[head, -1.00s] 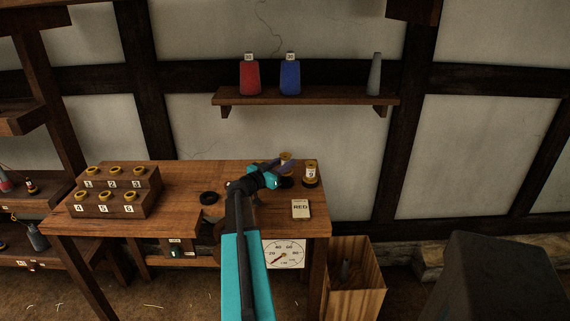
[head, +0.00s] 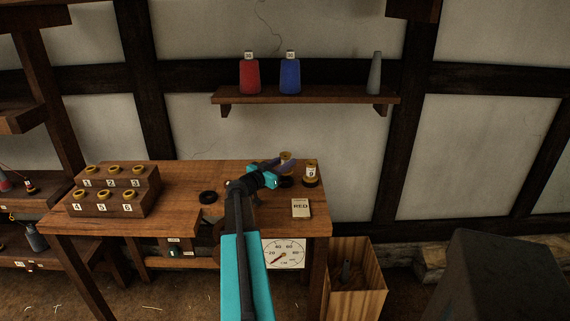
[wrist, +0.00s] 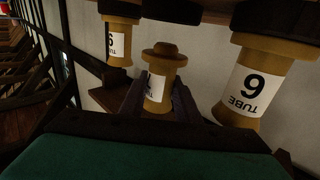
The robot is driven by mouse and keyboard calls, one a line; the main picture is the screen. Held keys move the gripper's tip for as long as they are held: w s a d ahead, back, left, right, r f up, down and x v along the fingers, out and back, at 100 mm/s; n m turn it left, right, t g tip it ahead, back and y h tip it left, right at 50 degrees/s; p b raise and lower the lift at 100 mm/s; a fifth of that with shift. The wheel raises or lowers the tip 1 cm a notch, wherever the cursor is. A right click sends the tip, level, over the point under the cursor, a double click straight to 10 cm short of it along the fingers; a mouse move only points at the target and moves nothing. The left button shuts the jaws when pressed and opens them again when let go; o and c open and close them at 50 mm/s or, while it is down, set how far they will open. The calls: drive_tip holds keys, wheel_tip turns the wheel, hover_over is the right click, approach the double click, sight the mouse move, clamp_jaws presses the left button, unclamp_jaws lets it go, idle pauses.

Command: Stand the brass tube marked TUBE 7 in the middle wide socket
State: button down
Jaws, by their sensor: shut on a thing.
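My gripper (wrist: 152,100) is shut on a brass tube (wrist: 155,85) whose white label is partly hidden by the fingers; its number cannot be read. The wrist view is upside down, so the tube's foot points to the picture's top. The foot seems just apart from the dark middle socket (wrist: 165,9). In the head view the held tube (head: 286,156) stands upright at the table's back right, its top higher than the tube beside it. A tube (head: 311,171) stands in the right dark socket. The wrist view shows two standing tubes, one (wrist: 248,92) to each side of the held one.
A rack (head: 112,205) with several numbered holders stands on the table's left.

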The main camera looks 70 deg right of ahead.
drive_tip(key=shift+s+a+f, duration=0.1)
drive_tip(key=shift+f, duration=0.55)
drive_tip(key=c, duration=1.3)
unclamp_jaws()
drive_tip(key=shift+c, duration=0.2)
drive_tip(key=shift+r+p, duration=0.4)
drive_tip(key=shift+p, duration=0.45)
drive_tip(key=shift+r+p, duration=0.3)
drive_tip(key=shift+p, duration=0.3)
drive_tip(key=shift+a+f, duration=0.15)
drive_tip(key=shift+a, duration=0.1)
drive_tip(key=b+v, duration=0.3)
drive_tip(key=v, duration=0.8)
drive_tip(key=shift+w+r, duration=0.25)
drive_tip(key=shift+w, duration=0.05)
